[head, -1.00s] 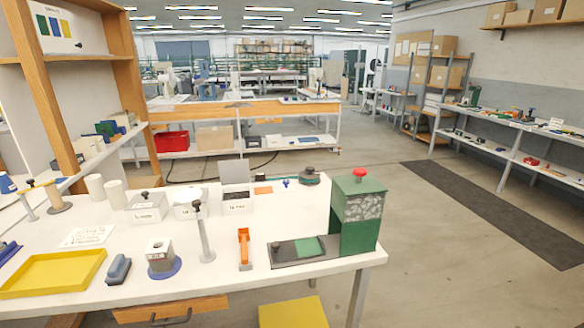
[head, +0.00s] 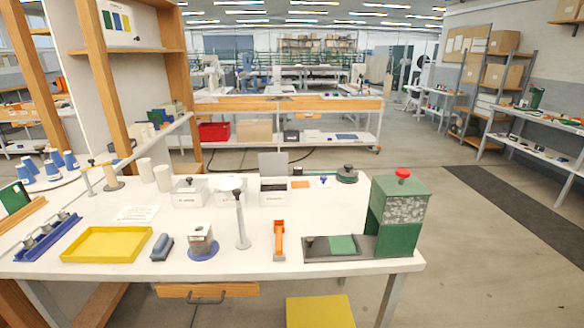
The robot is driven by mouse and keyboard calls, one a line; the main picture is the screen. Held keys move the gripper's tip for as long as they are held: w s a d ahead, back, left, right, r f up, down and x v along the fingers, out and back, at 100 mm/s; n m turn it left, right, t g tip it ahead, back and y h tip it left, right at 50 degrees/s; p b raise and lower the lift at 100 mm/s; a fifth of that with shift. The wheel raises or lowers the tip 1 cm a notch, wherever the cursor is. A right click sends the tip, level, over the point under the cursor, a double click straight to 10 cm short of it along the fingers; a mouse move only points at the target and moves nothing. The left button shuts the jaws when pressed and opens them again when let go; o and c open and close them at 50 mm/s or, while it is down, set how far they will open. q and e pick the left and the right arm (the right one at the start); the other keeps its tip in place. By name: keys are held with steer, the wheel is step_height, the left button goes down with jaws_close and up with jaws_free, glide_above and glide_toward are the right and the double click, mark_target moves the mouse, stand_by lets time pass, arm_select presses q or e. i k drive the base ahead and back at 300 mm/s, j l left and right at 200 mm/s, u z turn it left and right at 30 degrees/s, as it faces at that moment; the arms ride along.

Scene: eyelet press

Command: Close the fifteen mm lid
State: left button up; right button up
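Three small white boxes stand in a row at the back of the white workbench. The right box (head: 273,198) is open, with its grey lid (head: 272,164) standing upright at its back edge and a dark inside showing. The left box (head: 190,198) has a flat lid with a black knob and looks closed. The middle box (head: 224,198) also looks closed and is partly hidden by a grey post. The labels on the box fronts are too small to read, so I cannot tell which is fifteen mm. Neither of my grippers is in view.
The grey post (head: 241,225) stands in front of the boxes. A green press (head: 399,218) with a red knob stands at the right end of the workbench (head: 335,192). An orange tool (head: 279,240), a yellow tray (head: 108,244) and a blue-based block (head: 202,242) lie nearer the front edge.

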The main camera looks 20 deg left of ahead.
mark_target(271, 164)
steer(key=i+l+z, duration=0.25)
steer(key=l+z, duration=0.2)
steer(key=i+l+z, duration=0.3)
steer(key=z, duration=0.15)
steer(key=i+l+z, duration=0.15)
steer(key=i+z, duration=0.35)
steer(key=i+l, duration=0.2)
steer(key=i, duration=0.35)
steer(key=i+l, duration=0.25)
steer(key=i, duration=0.25)
steer(key=i+j+u, duration=0.25)
steer(key=u, duration=0.15)
steer(key=i+u, duration=0.8)
steer(key=i+l+u, duration=0.1)
steer(key=i+u, duration=0.9)
steer(key=u, duration=0.3)
steer(key=i+u, duration=0.4)
steer(key=i+l+u, duration=0.15)
steer(key=u, duration=0.3)
steer(key=i+l+u, duration=0.15)
steer(key=l+u, duration=0.25)
steer(key=i+l+u, duration=0.2)
steer(key=u, duration=0.25)
steer(key=l, duration=0.1)
